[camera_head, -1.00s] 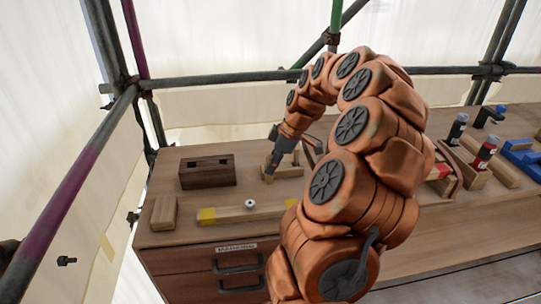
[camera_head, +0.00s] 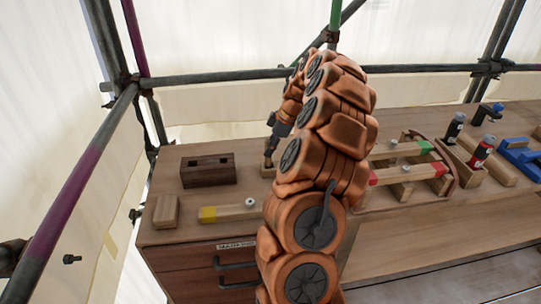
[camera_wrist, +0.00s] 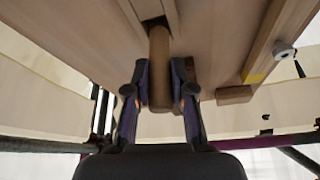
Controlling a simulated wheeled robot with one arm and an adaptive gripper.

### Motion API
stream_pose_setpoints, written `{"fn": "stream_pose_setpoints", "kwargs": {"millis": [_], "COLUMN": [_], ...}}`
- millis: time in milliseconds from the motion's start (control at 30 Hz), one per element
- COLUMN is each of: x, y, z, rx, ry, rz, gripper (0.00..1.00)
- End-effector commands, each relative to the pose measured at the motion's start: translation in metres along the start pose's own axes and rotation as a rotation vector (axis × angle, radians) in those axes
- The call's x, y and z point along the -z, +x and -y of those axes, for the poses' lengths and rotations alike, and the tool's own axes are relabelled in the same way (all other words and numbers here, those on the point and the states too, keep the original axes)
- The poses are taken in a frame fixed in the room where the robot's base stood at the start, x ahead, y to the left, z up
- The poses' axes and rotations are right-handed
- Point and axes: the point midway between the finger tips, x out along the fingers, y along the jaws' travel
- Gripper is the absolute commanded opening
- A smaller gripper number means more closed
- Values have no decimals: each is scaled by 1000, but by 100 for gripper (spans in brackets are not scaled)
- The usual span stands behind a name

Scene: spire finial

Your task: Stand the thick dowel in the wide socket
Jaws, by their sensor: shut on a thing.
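The thick dowel (camera_wrist: 159,65), a plain brown wooden cylinder, is between the fingers of my gripper (camera_wrist: 161,88) in the wrist view. My gripper is shut on it. The dowel's far end is close to a dark opening (camera_wrist: 153,22) between pale wooden strips; I cannot tell whether it is in the opening or only in front of it. In the head view my gripper (camera_head: 270,148) is low over the back of the bench, right of a dark brown block with a slot in its top (camera_head: 207,172). I cannot tell which opening is the wide socket.
A yellow-ended wooden bar (camera_head: 228,212) with a metal knob lies in front, beside a small pale block (camera_head: 165,212). Bars with red and green ends (camera_head: 400,174), small bottles (camera_head: 481,152) and a blue tool (camera_head: 520,156) are to the right. My arm hides the bench's middle.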

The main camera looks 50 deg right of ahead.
Motion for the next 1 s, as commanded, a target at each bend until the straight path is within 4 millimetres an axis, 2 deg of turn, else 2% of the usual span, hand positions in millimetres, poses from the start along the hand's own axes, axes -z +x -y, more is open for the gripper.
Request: {"fn": "stream_pose_setpoints", "kwargs": {"millis": [167, 433, 867, 900, 1000], "x": [-3, -13, -15, -15, -14], "y": [7, 32, 37, 36, 36], "z": [-3, -2, -3, -3, -3], "rx": [1, 4, 0, 0, 0], "ry": [0, 1, 0, 0, 0], "rz": [1, 1, 1, 1, 1], "gripper": [2, 2, 2, 26, 36]}}
